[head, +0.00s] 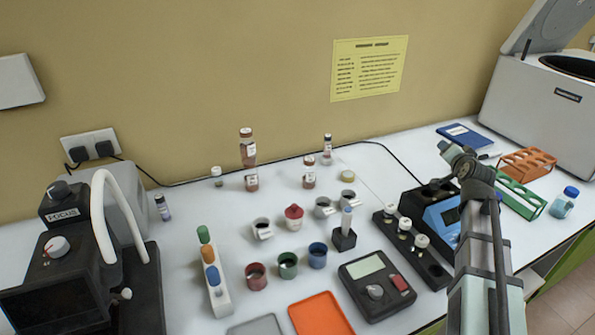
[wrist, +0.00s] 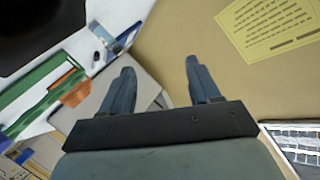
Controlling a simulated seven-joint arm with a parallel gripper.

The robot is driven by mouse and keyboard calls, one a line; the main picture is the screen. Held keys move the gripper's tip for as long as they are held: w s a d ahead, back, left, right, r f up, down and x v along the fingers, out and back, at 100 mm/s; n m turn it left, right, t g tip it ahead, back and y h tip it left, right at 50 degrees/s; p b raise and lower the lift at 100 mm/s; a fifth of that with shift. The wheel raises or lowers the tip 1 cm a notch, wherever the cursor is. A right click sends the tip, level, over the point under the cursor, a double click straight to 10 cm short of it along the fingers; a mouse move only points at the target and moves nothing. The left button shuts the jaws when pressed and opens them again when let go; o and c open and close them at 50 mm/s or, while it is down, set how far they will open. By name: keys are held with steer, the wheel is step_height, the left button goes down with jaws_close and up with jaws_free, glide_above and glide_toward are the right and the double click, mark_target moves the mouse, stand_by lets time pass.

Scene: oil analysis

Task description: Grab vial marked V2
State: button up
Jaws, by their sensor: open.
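Several small vials with white labels stand on the white bench in the head view. They include a tall amber one (head: 248,150), a short amber one (head: 251,181), another amber one (head: 309,175), a slim one at the back (head: 327,145) and a dark one at the left (head: 162,208). The labels are too small to read, so I cannot tell which is V2. My gripper (wrist: 160,78) is open and empty, its two dark fingers apart. In the head view it is raised at the right, well away from the vials.
A green rack (head: 520,198) and an orange rack (head: 528,163) stand at the right by a centrifuge (head: 535,100). Coloured cups (head: 288,265), an orange tray (head: 320,315) and a scale (head: 377,285) fill the front middle. A black instrument (head: 60,280) stands at the left.

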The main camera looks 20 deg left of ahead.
steer(key=s+a+f+n+y, duration=0.1)
steer(key=s+a, duration=0.1)
steer(key=a, duration=0.6)
steer(key=s+a+n+y, duration=0.1)
steer(key=s+a, duration=0.1)
steer(key=a, duration=0.6)
steer(key=n+g+y, duration=0.4)
steer(key=n, duration=0.7)
glide_toward(216, 171)
steer(key=x, duration=0.5)
steer(key=shift+w+a+f, duration=0.15)
steer(key=shift+a+f, duration=0.1)
steer(key=shift+a, duration=0.05)
steer(key=shift+x, duration=2.8)
steer(key=shift+w+d+r, duration=0.1)
steer(key=shift+d, duration=0.1)
steer(key=shift+c, duration=0.3)
steer(key=c, duration=1)
